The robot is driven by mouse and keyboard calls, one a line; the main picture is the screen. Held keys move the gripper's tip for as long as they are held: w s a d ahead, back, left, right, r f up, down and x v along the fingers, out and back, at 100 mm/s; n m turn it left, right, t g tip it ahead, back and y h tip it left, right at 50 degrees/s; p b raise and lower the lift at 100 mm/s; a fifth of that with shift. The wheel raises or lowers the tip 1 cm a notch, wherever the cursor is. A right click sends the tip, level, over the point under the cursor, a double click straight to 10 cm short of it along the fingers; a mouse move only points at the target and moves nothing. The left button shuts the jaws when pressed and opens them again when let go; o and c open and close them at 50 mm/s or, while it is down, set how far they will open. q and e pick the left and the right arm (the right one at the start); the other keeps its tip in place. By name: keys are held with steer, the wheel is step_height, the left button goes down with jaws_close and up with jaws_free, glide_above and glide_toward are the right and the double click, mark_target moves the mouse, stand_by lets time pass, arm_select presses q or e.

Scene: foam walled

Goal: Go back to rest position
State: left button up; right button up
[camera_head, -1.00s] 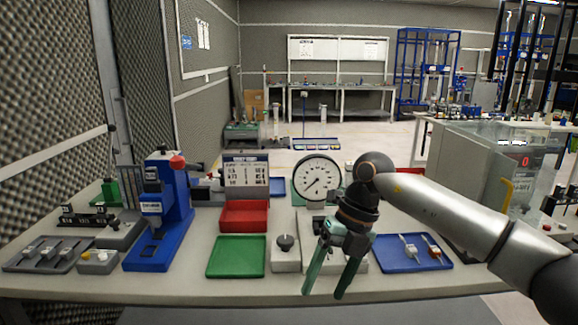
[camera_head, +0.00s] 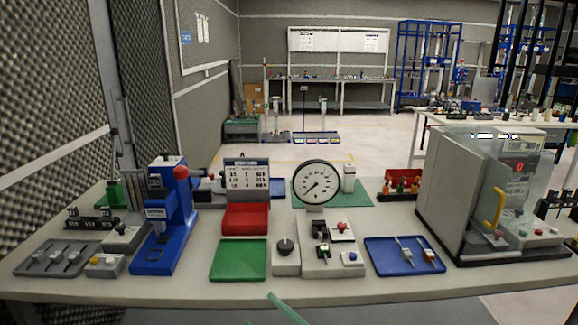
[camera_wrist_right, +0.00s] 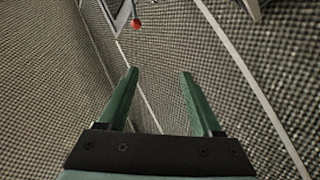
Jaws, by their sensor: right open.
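My right gripper (camera_wrist_right: 160,88) shows in the right wrist view with its two green fingers apart and nothing between them. Behind the fingers is grey foam wall (camera_wrist_right: 70,60). In the head view only a green finger piece (camera_head: 287,308) shows at the bottom edge, in front of the table's front edge; the rest of that arm is out of the picture. My left gripper is not in view.
The table (camera_head: 330,288) holds a blue press (camera_head: 160,240), a green tray (camera_head: 238,260), a red bin (camera_head: 246,218), a dial gauge (camera_head: 318,183), a blue tray (camera_head: 404,256) and a large grey machine (camera_head: 450,195) at right. Space above the table is clear.

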steer(key=s+d+f+m+t+h+p, duration=0.1)
steer(key=s+d+f+m+h, duration=0.2)
steer(key=d+f+m+h, duration=0.35)
steer(key=s+d+f+m+h+p, duration=0.1)
steer(key=s+d+f+m+h, duration=0.1)
steer(key=d+f+m+h, duration=0.5)
steer(key=s+d+f+m+g+h, duration=0.1)
steer(key=s+d+f+g, duration=0.4)
steer(key=s+f, duration=0.7)
steer(key=shift+s+d+m+h+p, duration=0.35)
steer(key=shift+s+d+h+p, duration=0.1)
steer(key=shift+s+d, duration=0.6)
